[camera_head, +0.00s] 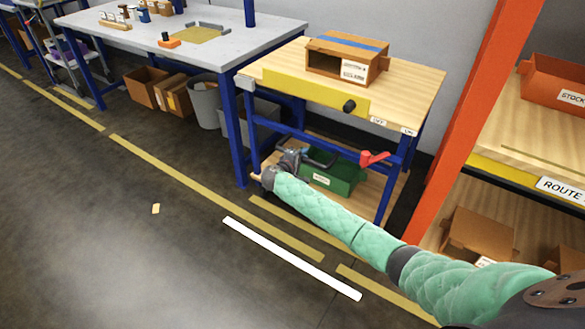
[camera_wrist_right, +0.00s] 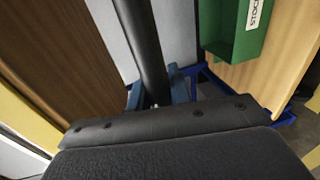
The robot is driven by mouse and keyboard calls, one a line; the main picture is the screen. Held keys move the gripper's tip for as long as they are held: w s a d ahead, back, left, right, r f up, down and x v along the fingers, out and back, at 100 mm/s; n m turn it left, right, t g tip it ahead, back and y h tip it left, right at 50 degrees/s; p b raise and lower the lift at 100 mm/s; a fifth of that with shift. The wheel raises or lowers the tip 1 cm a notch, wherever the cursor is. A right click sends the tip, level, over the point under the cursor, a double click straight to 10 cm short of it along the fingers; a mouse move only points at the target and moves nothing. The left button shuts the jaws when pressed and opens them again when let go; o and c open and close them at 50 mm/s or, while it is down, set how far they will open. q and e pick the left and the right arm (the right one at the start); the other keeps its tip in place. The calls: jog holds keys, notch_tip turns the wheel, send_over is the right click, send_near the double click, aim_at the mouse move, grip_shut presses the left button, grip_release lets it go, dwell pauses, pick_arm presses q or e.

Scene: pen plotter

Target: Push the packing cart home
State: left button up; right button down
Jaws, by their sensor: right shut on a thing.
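The packing cart has a wooden top (camera_head: 410,87), a yellow front strip (camera_head: 315,92) and a blue frame (camera_head: 398,165). It stands beside the grey workbench, with an open cardboard box (camera_head: 347,58) on top and a green bin (camera_head: 335,177) on its lower shelf. My right gripper (camera_head: 288,158) is low at the cart's front, shut on what looks like a dark bar. In the right wrist view a black bar (camera_wrist_right: 143,45) runs up from the gripper, with the green bin (camera_wrist_right: 235,28) to its right. The fingertips are largely hidden. My left gripper is out of view.
A red lever (camera_head: 373,158) and a black knob (camera_head: 349,106) are on the cart's front. An orange-framed shelf rack (camera_head: 465,115) stands close right. The grey workbench (camera_head: 215,60) is left. Yellow floor tape (camera_head: 190,180) and a white line (camera_head: 290,258) mark the mostly clear floor.

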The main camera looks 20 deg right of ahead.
aim_at(313, 143)
jog(key=x, duration=0.3)
jog(key=r+b+x, duration=0.1)
jog(key=x, duration=0.2)
jog(key=r+b+x, duration=0.1)
jog(key=x, duration=0.3)
jog(key=shift+w+d, duration=0.15)
jog(key=shift+d, duration=0.05)
jog(key=shift+w+d+r, duration=0.1)
jog(key=shift+d+r, duration=0.1)
jog(key=c, duration=1.7)
grip_release()
jog(key=o, duration=0.4)
jog(key=shift+w+d+f, duration=0.1)
jog(key=shift+f, duration=0.1)
